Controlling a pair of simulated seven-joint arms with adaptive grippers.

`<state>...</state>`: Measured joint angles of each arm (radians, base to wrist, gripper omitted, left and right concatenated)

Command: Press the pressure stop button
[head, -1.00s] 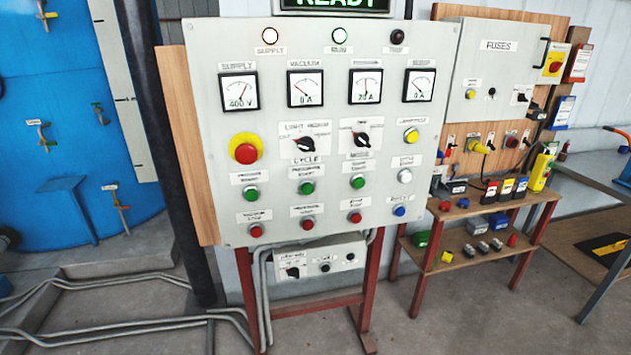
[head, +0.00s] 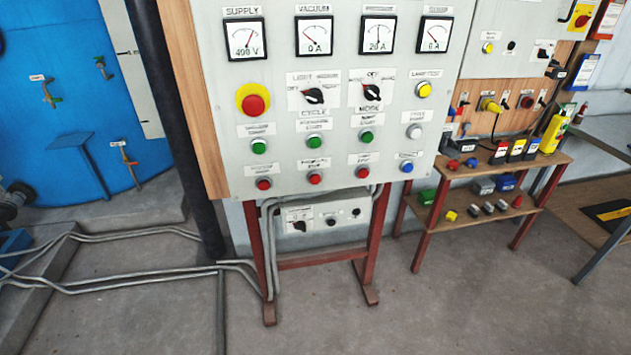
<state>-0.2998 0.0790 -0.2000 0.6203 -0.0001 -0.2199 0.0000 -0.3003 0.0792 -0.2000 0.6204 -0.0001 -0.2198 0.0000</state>
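A grey control panel (head: 345,80) faces me in the head view. Its bottom row has three red buttons: a left one (head: 264,184), a middle one (head: 315,178) and a right one (head: 364,173). The small labels above them are blurred; the middle one appears to be the pressure stop button. A green button (head: 314,142) sits straight above it. Nothing touches or covers these buttons. Neither of my grippers is in the head view.
A large red emergency button (head: 253,103) on a yellow ring and two black selector knobs (head: 314,96) sit higher on the panel. A blue button (head: 407,167) is at lower right. A dark post (head: 170,110) stands left; a shelf (head: 470,180) with loose parts stands right.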

